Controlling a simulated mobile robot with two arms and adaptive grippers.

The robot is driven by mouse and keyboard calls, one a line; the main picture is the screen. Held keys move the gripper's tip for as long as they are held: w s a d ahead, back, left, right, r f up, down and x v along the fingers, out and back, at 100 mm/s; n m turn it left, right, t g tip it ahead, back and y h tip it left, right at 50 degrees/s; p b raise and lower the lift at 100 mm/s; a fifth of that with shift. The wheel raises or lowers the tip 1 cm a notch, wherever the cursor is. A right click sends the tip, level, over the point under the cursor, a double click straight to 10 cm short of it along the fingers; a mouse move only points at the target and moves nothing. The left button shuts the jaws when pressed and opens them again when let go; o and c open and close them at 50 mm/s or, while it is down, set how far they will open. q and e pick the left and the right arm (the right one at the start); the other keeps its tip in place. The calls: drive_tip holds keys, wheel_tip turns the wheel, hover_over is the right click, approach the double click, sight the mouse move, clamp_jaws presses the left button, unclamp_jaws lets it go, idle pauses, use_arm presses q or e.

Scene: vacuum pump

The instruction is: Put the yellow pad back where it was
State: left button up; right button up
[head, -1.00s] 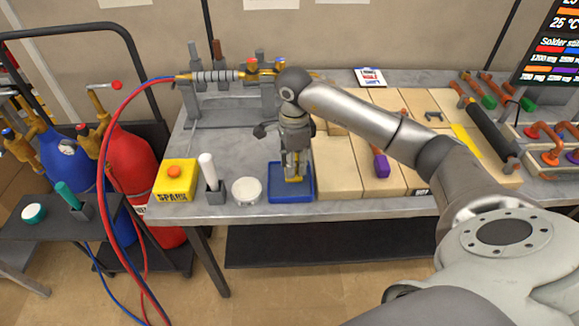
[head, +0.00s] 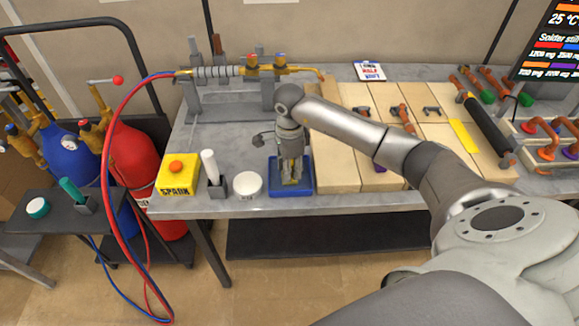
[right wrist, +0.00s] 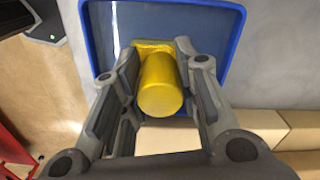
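A yellow piece (right wrist: 162,85), a round post on a squarish base, is in the blue tray (head: 307,188) at the front edge of the workbench. My right gripper (head: 291,181) points down into the tray, with its fingers (right wrist: 160,62) on both sides of the yellow post. The fingertips look very close to it; whether they press on it is unclear. In the head view the fingers largely hide it. A flat yellow strip (head: 464,136) lies on the pale blocks at the right. My left gripper is out of view.
A white round dish (head: 248,184), a holder with a white stick (head: 210,166) and a yellow SPARK box (head: 176,175) stand left of the tray. Pale blocks (head: 335,177) adjoin it at the right.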

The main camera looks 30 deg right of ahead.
drive_tip(key=shift+o, duration=1.4)
drive_tip(key=shift+r, duration=0.5)
wheel_tip(320, 180, up, 10)
drive_tip(key=b, duration=0.3)
drive_tip(key=shift+r+b, duration=0.2)
drive_tip(key=shift+b, duration=0.1)
drive_tip(key=shift+r, duration=0.5)
